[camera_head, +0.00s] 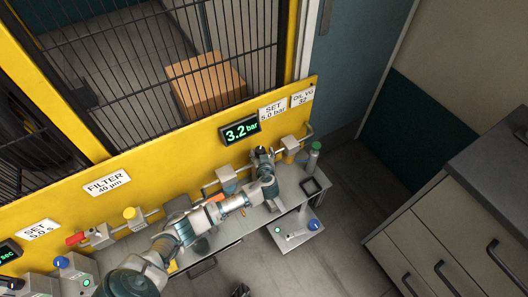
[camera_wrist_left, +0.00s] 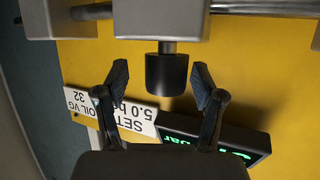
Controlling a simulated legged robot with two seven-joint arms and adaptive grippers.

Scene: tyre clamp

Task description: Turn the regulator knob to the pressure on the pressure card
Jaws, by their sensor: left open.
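The pressure card (camera_head: 272,109) on the yellow panel reads "SET 5.0 bar". It also shows upside down in the left wrist view (camera_wrist_left: 122,113). The green display (camera_head: 240,131) beside it reads 3.2 bar. The black regulator knob (camera_wrist_left: 167,74) hangs below a grey block in the left wrist view. My left gripper (camera_head: 263,153) is at the regulator, hiding most of it in the head view. In the wrist view its open fingers (camera_wrist_left: 161,84) stand either side of the knob, with a gap on each side. A dark part at the bottom edge (camera_head: 241,290) looks like my right gripper, mostly cut off.
A pipe with fittings runs along the panel. A filter card (camera_head: 107,183) and a yellow-capped fitting (camera_head: 130,214) are to the left. Drawers (camera_head: 450,235) stand at right.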

